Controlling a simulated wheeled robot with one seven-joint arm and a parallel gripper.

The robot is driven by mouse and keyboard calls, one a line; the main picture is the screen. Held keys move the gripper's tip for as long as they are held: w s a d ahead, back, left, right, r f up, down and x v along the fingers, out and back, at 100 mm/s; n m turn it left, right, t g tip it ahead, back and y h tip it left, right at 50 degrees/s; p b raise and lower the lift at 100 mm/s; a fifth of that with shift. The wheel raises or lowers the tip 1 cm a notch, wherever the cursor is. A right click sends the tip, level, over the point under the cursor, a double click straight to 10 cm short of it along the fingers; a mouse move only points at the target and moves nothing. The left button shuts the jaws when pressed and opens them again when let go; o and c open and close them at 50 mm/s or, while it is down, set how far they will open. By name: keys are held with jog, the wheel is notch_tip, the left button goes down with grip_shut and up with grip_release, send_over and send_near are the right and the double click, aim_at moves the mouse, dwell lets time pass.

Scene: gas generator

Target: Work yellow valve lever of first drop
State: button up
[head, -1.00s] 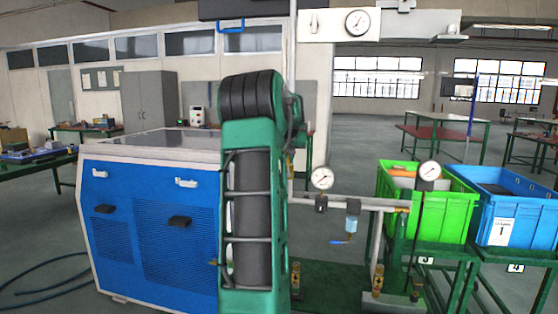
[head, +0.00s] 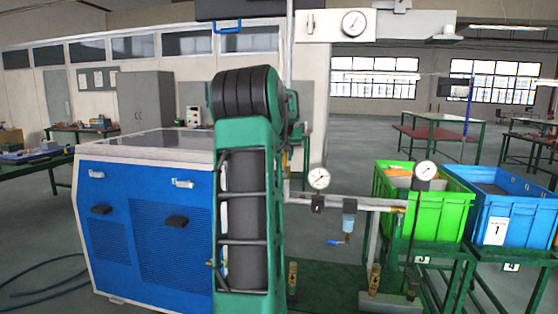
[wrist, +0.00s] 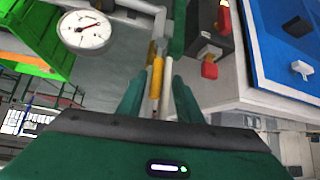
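A yellow valve lever (wrist: 157,76) shows in the wrist view, long and narrow, between the fingertips of my gripper (wrist: 158,88). The green fingers stand apart, one on each side of the lever, with a visible gap to it. Whether either finger touches it I cannot tell. In the head view my green and grey arm covers the middle, hiding my gripper and the lever behind it.
In the wrist view a round gauge (wrist: 83,32) is on the left and a red switch (wrist: 209,70) on the right.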

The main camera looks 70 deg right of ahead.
jog(key=v, duration=0.8)
jog(key=shift+w+a+r, duration=0.15)
jog(key=shift+a+r, duration=0.05)
jog(key=shift+a, duration=0.15)
jog(key=w+a+f+n+y, duration=0.15)
jog(key=a+f, duration=0.25)
jog(key=a, duration=0.5)
jog(key=w+a+f+n+y, duration=0.1)
jog(key=w+a+f+y, duration=0.2)
jog(key=a, duration=0.6)
jog(key=w+a+f+n+y, duration=0.15)
jog(key=a+f, duration=0.35)
jog(key=a, duration=0.5)
jog(key=s+a+f+n+g+y, duration=0.1)
jog(key=s+a+f, duration=0.3)
jog(key=a, duration=0.4)
jog(key=s+a+f+n+g, duration=0.1)
jog(key=s+a+f, duration=0.3)
jog(key=a, duration=0.5)
jog(key=s+a+f+n+g+y, duration=0.1)
jog(key=s+a+f, duration=0.3)
jog(key=a, duration=0.4)
jog(key=shift+s+a+f+y, duration=0.3)
jog(key=shift+s+a+f, duration=0.1)
jog(key=shift+f, duration=0.5)
jog(key=shift+d, duration=0.1)
